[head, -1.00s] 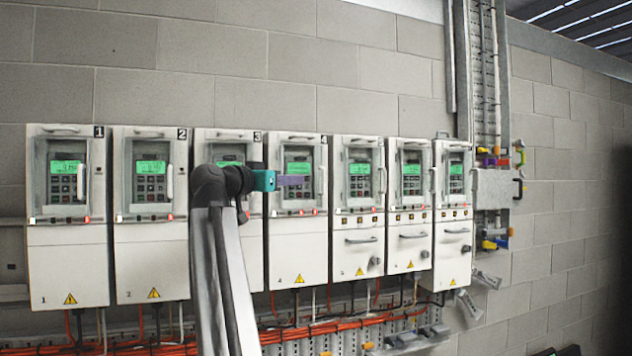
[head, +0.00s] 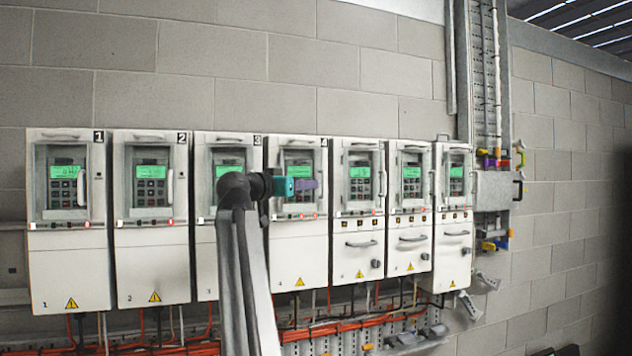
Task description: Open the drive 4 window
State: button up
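Drive 4 (head: 298,252) is the fourth white cabinet from the left, with a black 4 at its top. Its window (head: 299,159) looks shut over a green display and a keypad. A pale upright handle (head: 324,182) runs along the window's right edge. My gripper (head: 306,187), teal with purple fingers, is in front of this window and hides part of the keypad. The fingertips point right and end just left of the handle in the picture. I cannot tell whether they touch it, nor the gap between the fingers.
Drives 1 (head: 68,265), 2 (head: 152,262) and 3 (head: 205,262) stand to the left, drive 3 partly behind my arm. Several narrower drives (head: 358,255) stand to the right. Orange cables (head: 330,328) run below. A grey box (head: 495,190) is on the wall further right.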

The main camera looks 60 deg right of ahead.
jog(key=d+p, duration=0.2)
jog(key=d, duration=0.5)
jog(key=shift+s+d, duration=0.15)
jog(key=shift+d, duration=0.05)
